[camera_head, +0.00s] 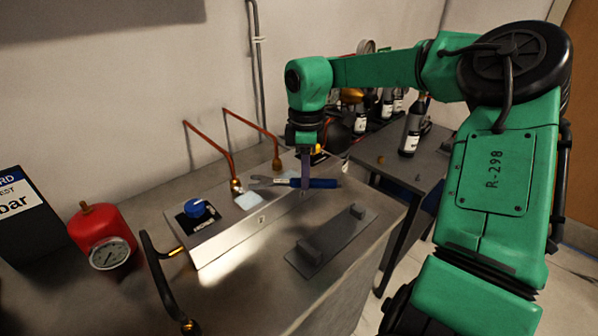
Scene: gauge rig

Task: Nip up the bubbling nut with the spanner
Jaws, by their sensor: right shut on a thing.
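The spanner (322,183) has a blue handle and a grey open end. It lies roughly level, its open end pointing left. My right gripper (305,188) is shut on it from above, near the inner end of the handle. Two copper pipes come down to brass nuts on the sloped panel. The left nut (236,187) has whitish stuff at it, which may be foam; the spanner's open end is just right of it, and I cannot tell whether they touch. The right nut (277,164) stands behind the spanner and looks clean. My left gripper is not in view.
A red cylinder with a gauge (108,252) and a black hose (158,275) stand left. A dark holder (328,240) lies in front. Bottles (412,128) stand on a back table.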

